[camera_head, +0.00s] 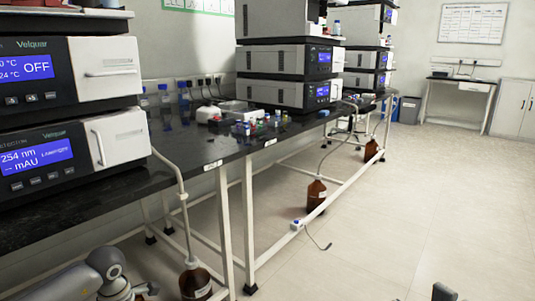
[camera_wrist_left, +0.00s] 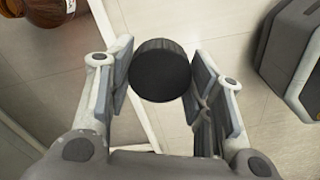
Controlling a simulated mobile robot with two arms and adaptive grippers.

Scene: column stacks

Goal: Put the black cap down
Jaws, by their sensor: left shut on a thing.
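The black cap (camera_wrist_left: 161,71), round with a ribbed side, is between the two grey fingers of my left gripper (camera_wrist_left: 160,88) in the left wrist view. My left gripper is shut on it and holds it above the pale floor. In the head view my left arm comes in at the bottom left, and its gripper is cut off by the lower edge; I cannot make out the cap there. A dark piece at the bottom right of the head view seems to be the tip of my right gripper (camera_head: 442,292); its opening cannot be told.
A brown bottle (camera_head: 195,284) stands on the floor under the black bench (camera_head: 200,150); a second brown bottle (camera_head: 316,195) stands farther back. White bench legs and rails run near my left arm. Small coloured items sit on the bench. The floor at right is clear.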

